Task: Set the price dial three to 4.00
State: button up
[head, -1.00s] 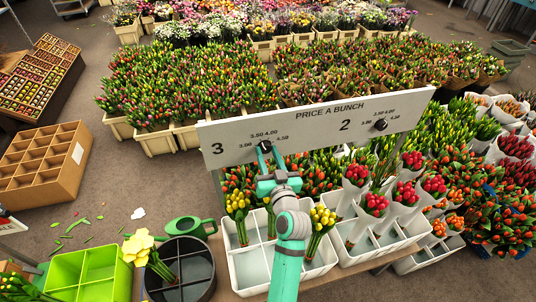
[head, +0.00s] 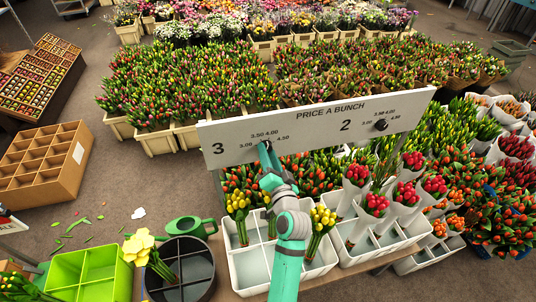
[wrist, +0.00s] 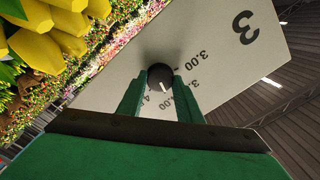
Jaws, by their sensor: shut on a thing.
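The price board (head: 320,122) reads "PRICE A BUNCH" and carries dial three (head: 267,145), a black round knob, beside the number 3. Labels 3.00, 3.50, 4.00 and 4.50 arc around it. My gripper (head: 265,150) reaches up to the board and is shut on this knob. In the wrist view the knob (wrist: 159,74) sits between my two green fingers (wrist: 157,84). A short white mark on the knob points down and slightly right there, toward the 3.50 to 4.00 side. The fingers partly cover those labels, so the exact setting is unclear.
Dial two (head: 380,125) is on the right of the same board. White crates (head: 262,272) with tulip bunches stand below the board. A dark round bucket (head: 182,284) and a green crate (head: 90,274) are at lower left.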

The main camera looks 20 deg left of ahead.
jog(key=shift+m, duration=0.8)
jog(key=o, duration=1)
jog(key=shift+o, duration=0.2)
jog(key=shift+d, duration=0.1)
jog(key=v, duration=1)
jog(key=shift+s+d, duration=0.2)
jog(key=shift+s, duration=0.2)
